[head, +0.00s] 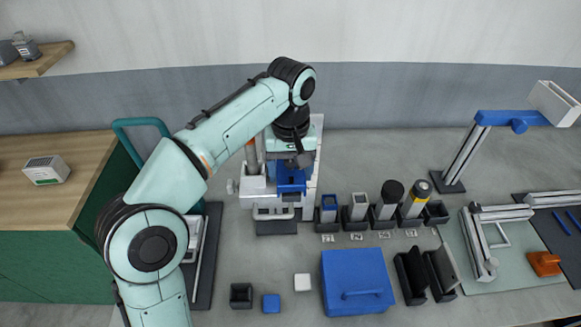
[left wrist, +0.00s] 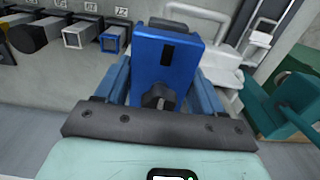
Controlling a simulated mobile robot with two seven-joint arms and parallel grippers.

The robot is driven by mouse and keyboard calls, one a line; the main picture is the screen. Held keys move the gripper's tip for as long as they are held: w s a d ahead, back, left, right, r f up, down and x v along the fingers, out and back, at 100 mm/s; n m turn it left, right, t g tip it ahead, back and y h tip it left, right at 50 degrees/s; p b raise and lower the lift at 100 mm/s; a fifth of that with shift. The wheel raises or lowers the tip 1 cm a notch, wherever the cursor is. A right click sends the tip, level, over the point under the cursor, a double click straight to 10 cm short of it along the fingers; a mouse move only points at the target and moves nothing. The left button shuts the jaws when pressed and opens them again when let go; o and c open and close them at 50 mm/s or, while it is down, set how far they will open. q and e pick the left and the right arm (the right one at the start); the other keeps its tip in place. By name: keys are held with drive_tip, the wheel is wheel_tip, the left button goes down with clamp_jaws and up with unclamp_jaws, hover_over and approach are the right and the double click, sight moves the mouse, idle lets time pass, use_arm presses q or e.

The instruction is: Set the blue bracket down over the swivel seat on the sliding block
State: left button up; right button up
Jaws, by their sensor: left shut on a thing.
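The blue bracket (head: 291,180) is held by my left gripper (head: 291,166), over the white machine (head: 311,170) at the middle back of the bench. In the left wrist view the bracket (left wrist: 168,60) shows as an upright blue plate with a dark slot. My left gripper (left wrist: 163,95) is shut on it there, with fingers on both sides. A white sliding block (head: 277,207) seems to lie just below the bracket. The swivel seat is hidden by the bracket and arm, so I cannot tell whether the bracket touches it. My right gripper is not in view.
Several dark holders with posts (head: 359,208) stand right of the machine. In front are a blue lidded box (head: 357,280), a small blue cube (head: 271,303), a white cube (head: 302,282) and a black cup (head: 241,295). A blue-armed lamp (head: 500,118) stands at right.

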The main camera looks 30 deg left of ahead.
use_arm(q)
drive_tip(key=shift+f, duration=0.3)
drive_tip(key=o, duration=1.3)
drive_tip(key=shift+o, duration=0.2)
